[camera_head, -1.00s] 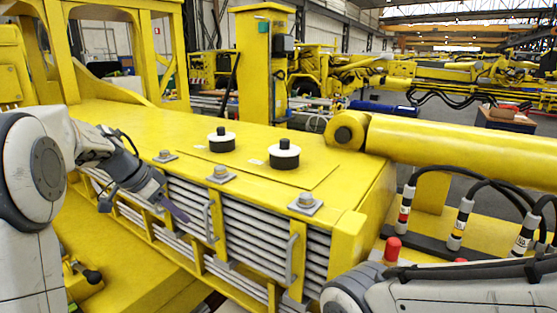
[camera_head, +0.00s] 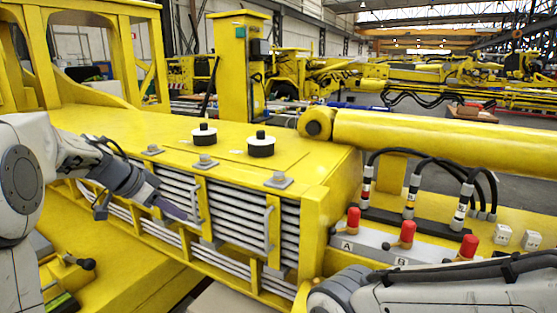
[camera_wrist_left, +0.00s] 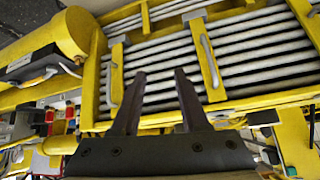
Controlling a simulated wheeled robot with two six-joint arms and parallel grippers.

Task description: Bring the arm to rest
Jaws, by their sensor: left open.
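My left arm comes in from the left in the head view. Its gripper (camera_head: 172,208) hangs in front of the slatted grille (camera_head: 235,218) on the side of the yellow machine. In the left wrist view the two dark fingers (camera_wrist_left: 158,88) stand apart with nothing between them, and the grille (camera_wrist_left: 165,75) lies beyond them. My right arm (camera_head: 430,295) shows at the bottom right of the head view. Its gripper is out of the picture.
The yellow machine body (camera_head: 120,125) carries two black-and-white caps (camera_head: 262,146). A thick yellow cylinder (camera_head: 430,135) lies at the right. Below it are red-knobbed levers (camera_head: 404,235) and black hoses (camera_head: 430,162), close to my right arm.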

